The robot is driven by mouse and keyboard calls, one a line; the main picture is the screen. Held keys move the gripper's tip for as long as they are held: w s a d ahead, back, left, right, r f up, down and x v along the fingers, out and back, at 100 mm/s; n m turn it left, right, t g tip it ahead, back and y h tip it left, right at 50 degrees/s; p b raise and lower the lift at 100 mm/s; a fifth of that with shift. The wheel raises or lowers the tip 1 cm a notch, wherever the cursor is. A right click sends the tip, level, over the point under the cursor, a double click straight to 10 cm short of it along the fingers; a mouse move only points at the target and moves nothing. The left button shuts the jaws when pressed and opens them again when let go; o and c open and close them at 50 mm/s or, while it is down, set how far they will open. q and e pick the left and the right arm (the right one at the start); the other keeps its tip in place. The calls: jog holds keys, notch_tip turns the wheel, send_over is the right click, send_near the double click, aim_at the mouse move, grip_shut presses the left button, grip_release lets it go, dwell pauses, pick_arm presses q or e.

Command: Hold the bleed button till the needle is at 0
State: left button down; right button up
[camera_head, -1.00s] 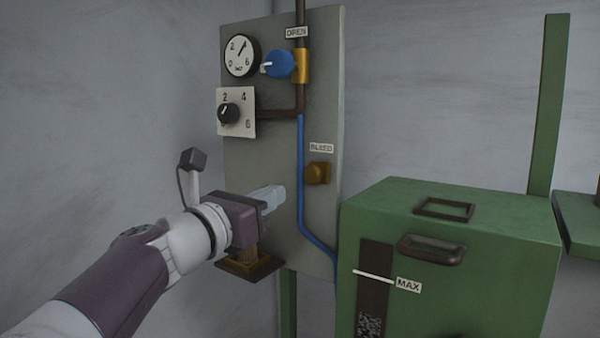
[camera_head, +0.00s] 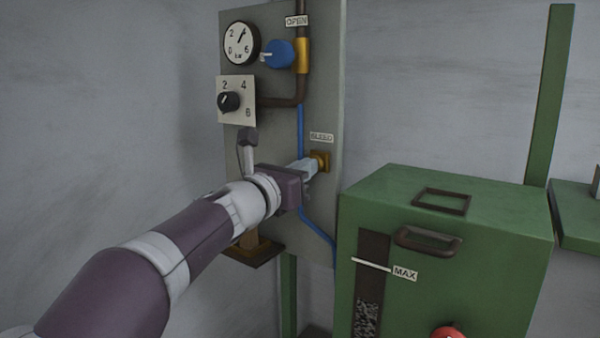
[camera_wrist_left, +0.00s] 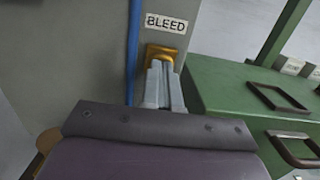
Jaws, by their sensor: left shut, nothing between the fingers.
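The brass bleed button (camera_head: 322,157) sits on the grey panel under its BLEED label (camera_head: 321,137). It also shows in the left wrist view (camera_wrist_left: 160,49), partly covered by my fingers. My left gripper (camera_head: 310,165) is shut and empty, its fingertips at the front of the button; I cannot tell whether they touch it or press it in. The round gauge (camera_head: 241,43) at the panel's top left has its needle pointing to the upper right, between 2 and 6 and well away from 0. My right gripper is out of view.
A blue-handled valve (camera_head: 279,54) by an OPEN label and a selector knob (camera_head: 229,102) are higher on the panel. A blue hose (camera_head: 315,232) runs down it. A green cabinet (camera_head: 480,235) with a MAX mark stands close on the right.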

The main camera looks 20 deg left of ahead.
pick_arm(q)
jog(key=shift+w+r, duration=0.15)
jog(key=shift+w, duration=0.05)
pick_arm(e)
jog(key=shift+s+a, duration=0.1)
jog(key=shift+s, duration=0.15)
pick_arm(q)
jog(key=shift+r, duration=0.15)
dwell(1.0)
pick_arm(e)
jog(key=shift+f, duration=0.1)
